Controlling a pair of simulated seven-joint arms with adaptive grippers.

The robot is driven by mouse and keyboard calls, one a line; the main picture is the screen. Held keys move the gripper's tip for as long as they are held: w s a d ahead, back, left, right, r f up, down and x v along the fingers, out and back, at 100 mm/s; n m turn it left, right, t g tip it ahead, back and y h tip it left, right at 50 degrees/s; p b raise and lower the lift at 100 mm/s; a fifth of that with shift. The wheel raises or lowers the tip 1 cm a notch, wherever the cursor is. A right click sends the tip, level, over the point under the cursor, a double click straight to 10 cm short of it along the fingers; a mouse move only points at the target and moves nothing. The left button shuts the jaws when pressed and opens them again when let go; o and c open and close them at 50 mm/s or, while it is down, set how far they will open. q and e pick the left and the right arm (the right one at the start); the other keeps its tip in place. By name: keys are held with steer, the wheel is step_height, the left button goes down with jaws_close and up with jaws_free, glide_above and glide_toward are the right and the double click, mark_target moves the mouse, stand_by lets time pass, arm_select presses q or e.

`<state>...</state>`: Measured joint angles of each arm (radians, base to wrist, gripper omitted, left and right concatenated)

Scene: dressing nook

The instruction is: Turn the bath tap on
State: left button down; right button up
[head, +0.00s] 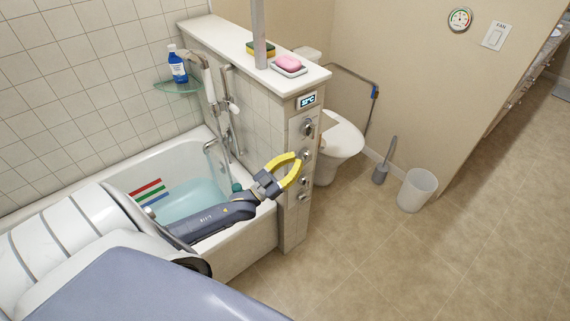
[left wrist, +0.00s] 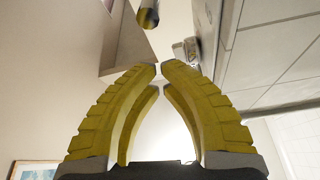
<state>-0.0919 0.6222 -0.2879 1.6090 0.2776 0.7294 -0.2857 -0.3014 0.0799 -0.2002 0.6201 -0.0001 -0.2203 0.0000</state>
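The bath (head: 258,240) lies along the tiled wall with bluish water (head: 190,203) in it. A chrome spout (head: 211,145) reaches over the bath from the half wall. Several metal knobs sit in a column on the half wall's end face, including an upper knob (head: 308,128) and a lower knob (head: 303,181); I cannot tell which works the spout. My left gripper (head: 299,168), with yellow fingers, is in front of this face and partly covers the column. In the left wrist view its fingertips (left wrist: 159,67) nearly meet, with nothing between them. My right gripper is not in view.
A small display (head: 306,101) sits above the knobs. The half wall's top (head: 222,40) carries a sponge (head: 261,48) and pink soap (head: 288,62) on a dish. Beyond stand a toilet (head: 340,150), brush (head: 383,165) and bin (head: 417,190). The floor at right is clear.

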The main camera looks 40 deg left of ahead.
arm_select(q)
steer(key=shift+w+a+f, duration=0.15)
steer(key=shift+w+f, duration=0.15)
steer(key=shift+f, duration=0.6)
steer(key=shift+w+a+f, duration=0.1)
steer(key=shift+w+f, duration=0.15)
steer(key=shift+f, duration=0.65)
steer(key=shift+s+f, duration=0.2)
steer(key=shift+f, duration=1.25)
